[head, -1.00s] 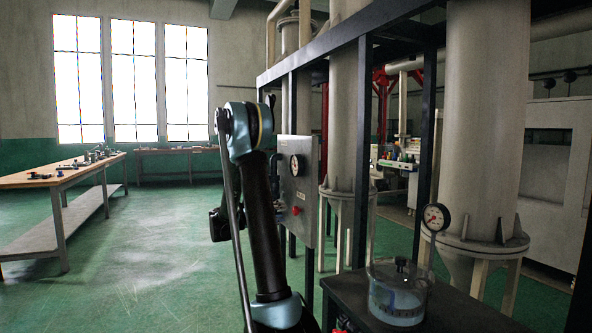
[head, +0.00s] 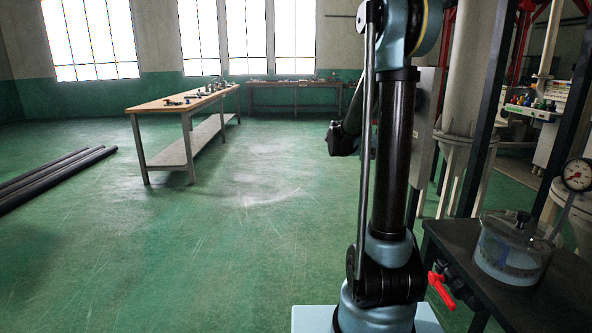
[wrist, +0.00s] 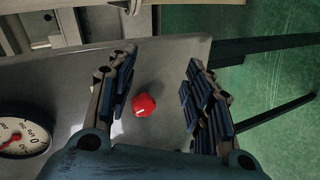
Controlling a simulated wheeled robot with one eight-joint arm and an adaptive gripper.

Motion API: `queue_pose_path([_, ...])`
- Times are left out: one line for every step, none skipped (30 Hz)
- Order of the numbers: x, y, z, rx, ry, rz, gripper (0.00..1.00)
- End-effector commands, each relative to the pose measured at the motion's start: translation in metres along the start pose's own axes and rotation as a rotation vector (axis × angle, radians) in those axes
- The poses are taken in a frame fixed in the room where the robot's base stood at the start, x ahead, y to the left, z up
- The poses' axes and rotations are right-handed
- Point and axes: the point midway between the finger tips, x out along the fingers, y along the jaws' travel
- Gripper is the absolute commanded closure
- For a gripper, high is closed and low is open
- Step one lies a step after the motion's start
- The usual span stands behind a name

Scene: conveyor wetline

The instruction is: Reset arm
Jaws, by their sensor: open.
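My gripper (wrist: 158,98) is open in the wrist view, with its two ridged fingers apart. A red knob (wrist: 144,105) on a grey panel (wrist: 80,85) shows between the fingers, beyond them. Nothing is held. A gauge (wrist: 25,132) shows at the left edge of the wrist view. In the head view my arm stands upright right of the middle and bends at the top edge. The gripper cannot be made out there.
A black bench (head: 565,285) carries a clear vessel (head: 512,250) and a gauge (head: 577,175); a red valve handle (head: 441,290) sits by my arm. Black posts and white columns stand right.

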Motion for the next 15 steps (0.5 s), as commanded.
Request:
queue_pose_path([-0.001,0.002,0.012,-0.006,-0.004,-0.034,0.53])
queue_pose_path([-0.002,0.001,0.018,-0.011,-0.007,-0.056,0.53])
queue_pose_path([-0.003,0.001,0.027,-0.017,-0.010,-0.086,0.53])
queue_pose_path([-0.004,0.000,0.034,-0.021,-0.013,-0.108,0.53])
queue_pose_path([-0.006,0.000,0.040,-0.025,-0.016,-0.130,0.53])
queue_pose_path([-0.007,-0.001,0.049,-0.029,-0.019,-0.159,0.53])
queue_pose_path([-0.009,-0.002,0.056,-0.033,-0.021,-0.181,0.53])
queue_pose_path([-0.010,-0.004,0.062,-0.037,-0.023,-0.204,0.53])
queue_pose_path([-0.012,-0.005,0.071,-0.042,-0.025,-0.234,0.53])
queue_pose_path([-0.013,-0.006,0.078,-0.045,-0.027,-0.256,0.53])
queue_pose_path([-0.015,-0.008,0.085,-0.047,-0.029,-0.278,0.53])
queue_pose_path([-0.017,-0.010,0.095,-0.051,-0.032,-0.307,0.53])
queue_pose_path([-0.019,-0.012,0.102,-0.054,-0.033,-0.330,0.53])
queue_pose_path([-0.021,-0.013,0.108,-0.057,-0.035,-0.352,0.53])
queue_pose_path([-0.024,-0.016,0.117,-0.061,-0.036,-0.381,0.53])
